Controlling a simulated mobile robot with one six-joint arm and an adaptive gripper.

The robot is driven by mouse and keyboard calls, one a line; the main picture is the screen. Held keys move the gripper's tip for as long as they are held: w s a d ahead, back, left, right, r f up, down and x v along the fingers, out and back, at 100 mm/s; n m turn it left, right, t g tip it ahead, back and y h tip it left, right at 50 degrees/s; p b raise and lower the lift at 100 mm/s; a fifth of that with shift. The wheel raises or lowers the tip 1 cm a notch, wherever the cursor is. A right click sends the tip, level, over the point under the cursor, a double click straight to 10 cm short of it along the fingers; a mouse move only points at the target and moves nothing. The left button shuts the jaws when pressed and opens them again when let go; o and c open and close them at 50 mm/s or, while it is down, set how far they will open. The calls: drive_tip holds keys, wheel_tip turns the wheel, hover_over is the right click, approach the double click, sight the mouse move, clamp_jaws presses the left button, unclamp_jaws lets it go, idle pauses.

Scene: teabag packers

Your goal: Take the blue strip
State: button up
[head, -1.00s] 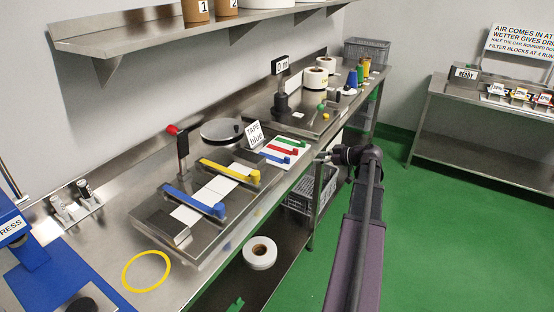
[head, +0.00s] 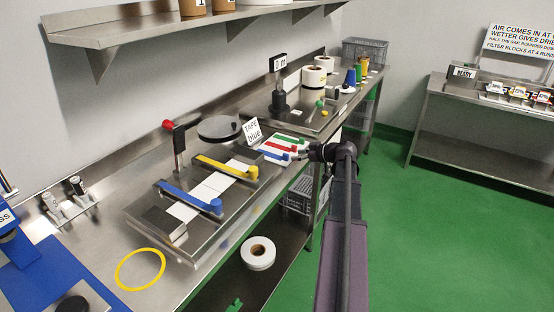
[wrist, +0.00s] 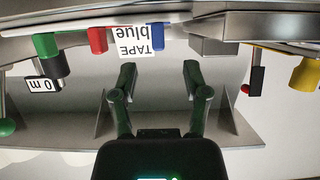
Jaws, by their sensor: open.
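The blue strip (head: 274,154) lies on a white card with a raised blue end toward the front edge of the bench. The red strip (head: 277,147) and the green strip (head: 291,139) lie beside it.
The "TAPE blue" sign (head: 252,131) stands behind the strips. A steel fixture (head: 150,215) with a yellow bar (head: 226,167) and a larger blue bar (head: 190,197) is at left. A shelf (head: 150,35) hangs above. The green floor at right is free.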

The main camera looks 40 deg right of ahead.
sight(288, 155)
drive_tip(key=shift+w, duration=0.15)
drive_tip(key=b+x, duration=0.1)
drive_tip(key=x, duration=0.3)
drive_tip(key=shift+w+f+b, duration=0.1)
drive_tip(key=shift+w+b, duration=0.05)
drive_tip(key=shift+b, duration=0.15)
drive_tip(key=shift+w+a+f, duration=0.1)
drive_tip(key=shift+w+a, duration=0.05)
drive_tip(key=shift+w, duration=0.2)
drive_tip(key=shift+a, duration=0.1)
clamp_jaws()
